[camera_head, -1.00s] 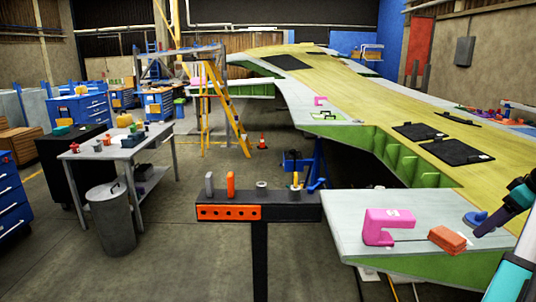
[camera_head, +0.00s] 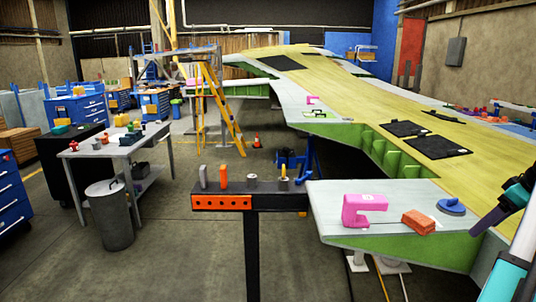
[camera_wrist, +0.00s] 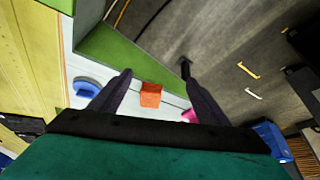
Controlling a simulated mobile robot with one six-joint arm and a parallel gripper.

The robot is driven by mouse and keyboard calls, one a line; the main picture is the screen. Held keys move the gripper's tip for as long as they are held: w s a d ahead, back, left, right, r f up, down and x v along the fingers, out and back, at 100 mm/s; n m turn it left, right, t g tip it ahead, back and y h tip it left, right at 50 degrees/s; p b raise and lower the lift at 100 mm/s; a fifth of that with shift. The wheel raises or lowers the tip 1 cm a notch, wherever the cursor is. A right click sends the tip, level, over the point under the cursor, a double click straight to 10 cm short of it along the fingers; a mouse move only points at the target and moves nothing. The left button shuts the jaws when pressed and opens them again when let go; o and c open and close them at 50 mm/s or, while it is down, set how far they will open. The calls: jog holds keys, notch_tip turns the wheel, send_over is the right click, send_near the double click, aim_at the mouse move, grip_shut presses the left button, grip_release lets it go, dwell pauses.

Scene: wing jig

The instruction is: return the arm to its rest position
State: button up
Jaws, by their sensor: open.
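My gripper (camera_wrist: 156,72) shows its two dark fingers spread apart in the wrist view, with nothing held between them. In the head view, a dark finger of my gripper (camera_head: 488,217) and my arm are at the right edge, beside the near end of the wing. The gripper looks empty there too.
A pink clamp (camera_head: 352,211), an orange block (camera_head: 418,222) and a blue disc (camera_head: 452,206) lie on the wing's near end (camera_head: 395,192). The block also shows in the wrist view (camera_wrist: 151,95). A black tool stand (camera_head: 268,187) is left of it. Open floor lies beyond.

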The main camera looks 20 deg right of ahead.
jog(key=w+a+f+g+y, duration=0.1)
jog(key=w+a+f, duration=0.3)
jog(key=f, duration=0.3)
jog(key=w+a+f, duration=0.3)
jog(key=w+f, duration=0.2)
jog(key=f, duration=0.2)
jog(key=w+a+f+g+y, duration=0.1)
jog(key=w+a+f, duration=0.3)
jog(key=f, duration=0.3)
jog(key=w+a+f+m+g, duration=0.1)
jog(key=w+a+f, duration=0.2)
jog(key=a+f, duration=0.65)
jog(key=w+a+f+g, duration=0.2)
jog(key=a+f, duration=0.6)
jog(key=f, duration=0.3)
jog(key=s+a+f+g, duration=0.1)
jog(key=s+a+f, duration=0.3)
jog(key=a+f, duration=0.45)
jog(key=s+a+f+g, duration=0.2)
jog(key=s+a+f, duration=0.1)
jog(key=a+f, duration=0.6)
jog(key=s+a+f+g+h, duration=0.1)
jog(key=s+a+f, duration=0.4)
jog(key=s, duration=0.3)
jog(key=s+a+f+g+h, duration=0.1)
jog(key=s+a+f, duration=0.4)
jog(key=s+a, duration=0.3)
jog(key=shift+s+g, duration=0.3)
jog(key=shift+s, duration=0.45)
